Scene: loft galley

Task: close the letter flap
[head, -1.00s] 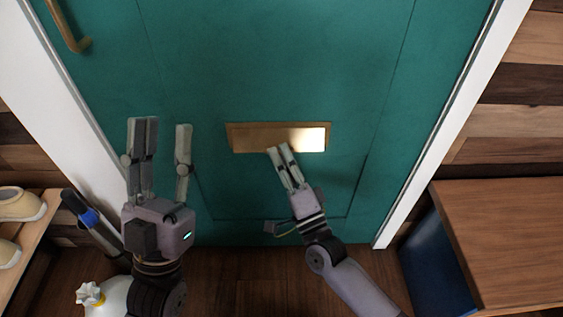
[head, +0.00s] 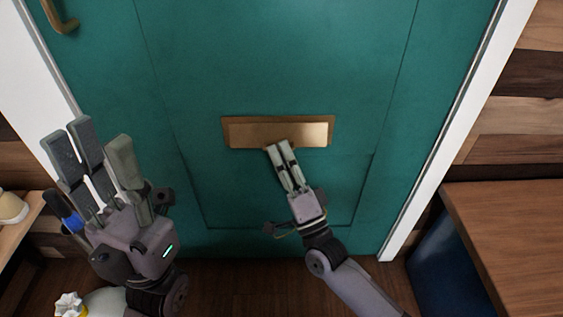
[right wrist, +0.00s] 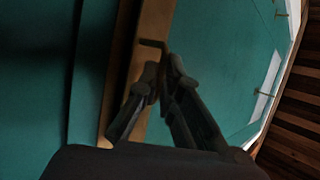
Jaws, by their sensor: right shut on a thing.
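The brass letter flap (head: 278,133) sits in its frame in the middle of the teal door in the head view. It looks close to flat in its frame; any small gap cannot be judged. My right gripper (head: 280,148) is shut at the flap's lower edge, with its fingertips on that edge. In the right wrist view its fingertips (right wrist: 163,72) are close together beside a brass strip, and a thin dark L-shaped edge shows just above them. My left gripper (head: 93,142) is raised at the lower left, open and empty, away from the flap.
The teal door (head: 270,60) fills the background, with a brass handle (head: 66,25) at the upper left. A wooden-topped cabinet (head: 520,225) stands at right. A shelf with a shoe (head: 10,208) is at left, and a white rounded object (head: 95,303) is below my left gripper.

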